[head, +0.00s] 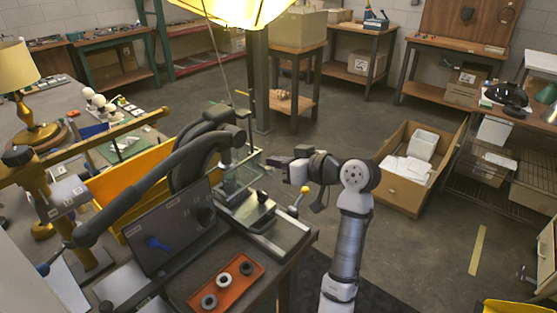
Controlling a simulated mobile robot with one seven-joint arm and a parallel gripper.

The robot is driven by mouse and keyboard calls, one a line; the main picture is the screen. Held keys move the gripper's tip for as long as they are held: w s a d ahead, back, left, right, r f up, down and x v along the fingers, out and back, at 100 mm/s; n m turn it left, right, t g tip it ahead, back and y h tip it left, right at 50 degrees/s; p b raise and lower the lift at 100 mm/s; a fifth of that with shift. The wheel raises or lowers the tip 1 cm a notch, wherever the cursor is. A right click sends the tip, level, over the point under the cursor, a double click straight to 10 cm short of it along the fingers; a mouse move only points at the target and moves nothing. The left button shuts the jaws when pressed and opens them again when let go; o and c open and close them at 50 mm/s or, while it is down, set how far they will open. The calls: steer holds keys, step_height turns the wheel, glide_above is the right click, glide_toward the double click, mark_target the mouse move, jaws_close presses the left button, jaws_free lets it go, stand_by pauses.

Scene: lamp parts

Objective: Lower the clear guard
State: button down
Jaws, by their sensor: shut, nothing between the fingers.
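The clear guard (236,183) is a see-through panel with pale green edges on the black press-like machine (195,165), near the middle of the head view. It stands above the machine's flat metal bed (285,238); its exact tilt is hard to make out. My gripper (272,161) reaches in from the right, pointing left, at about the height of the guard's upper part. It is shut and empty, just right of the guard. I cannot tell from this one view whether it touches the guard.
A lit yellow lampshade (245,10) hangs above. An open cardboard box (405,190) stands on the floor right.

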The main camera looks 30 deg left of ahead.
step_height(320, 180, down, 5)
steer(key=b, duration=0.3)
steer(key=shift+f+b, duration=0.2)
steer(key=shift+b, duration=0.2)
